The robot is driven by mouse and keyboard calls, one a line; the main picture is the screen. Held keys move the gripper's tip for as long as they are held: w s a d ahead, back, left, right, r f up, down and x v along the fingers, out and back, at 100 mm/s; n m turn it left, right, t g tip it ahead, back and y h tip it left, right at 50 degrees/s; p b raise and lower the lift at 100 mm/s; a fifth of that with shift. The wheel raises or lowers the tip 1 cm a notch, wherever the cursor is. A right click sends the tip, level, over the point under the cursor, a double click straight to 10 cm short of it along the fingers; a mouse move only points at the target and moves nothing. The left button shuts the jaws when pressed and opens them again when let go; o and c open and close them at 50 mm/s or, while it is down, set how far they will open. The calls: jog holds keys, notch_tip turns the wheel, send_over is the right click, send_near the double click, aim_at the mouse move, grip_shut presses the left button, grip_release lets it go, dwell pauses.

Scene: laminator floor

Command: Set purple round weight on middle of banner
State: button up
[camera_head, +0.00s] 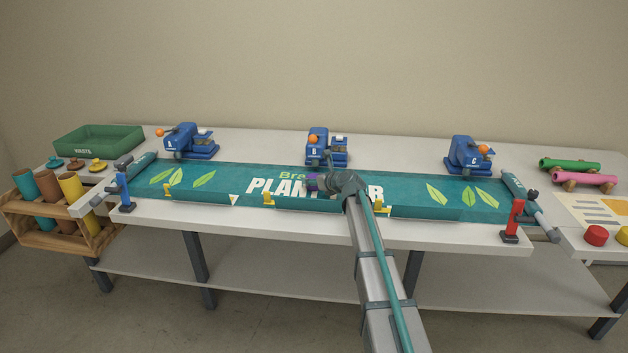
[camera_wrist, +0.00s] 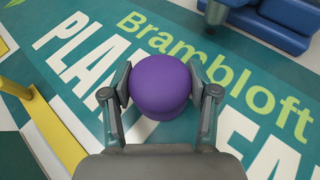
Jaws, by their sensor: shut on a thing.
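The purple round weight (camera_wrist: 160,85) is between the two fingers of my gripper (camera_wrist: 163,88) in the wrist view. The gripper is shut on it. The teal banner (camera_head: 225,178) lies lengthwise along the table, with white and green lettering in its middle and leaf prints toward both ends. In the wrist view the weight is over the lettering of the banner (camera_wrist: 215,70). I cannot tell whether it touches the banner. In the head view my gripper (camera_head: 318,182) is at the middle of the banner, and only a little purple shows; my arm hides part of the lettering.
Blue machines A (camera_head: 190,141), B (camera_head: 325,146) and C (camera_head: 467,156) stand behind the banner. Yellow brackets (camera_head: 268,199) line its front edge. A blue post (camera_head: 124,190) and a red post (camera_head: 514,220) stand near its ends. A green bin (camera_head: 98,141) is at the far left.

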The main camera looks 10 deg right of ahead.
jog(key=o, duration=1.5)
jog(key=shift+f, duration=0.15)
jog(key=shift+c, duration=0.2)
jog(key=shift+s+d+r, duration=0.1)
jog(key=shift+s+r, duration=0.1)
jog(key=v, duration=1.1)
jog(key=shift+s+d+r, duration=0.1)
jog(key=shift+s+r, duration=0.1)
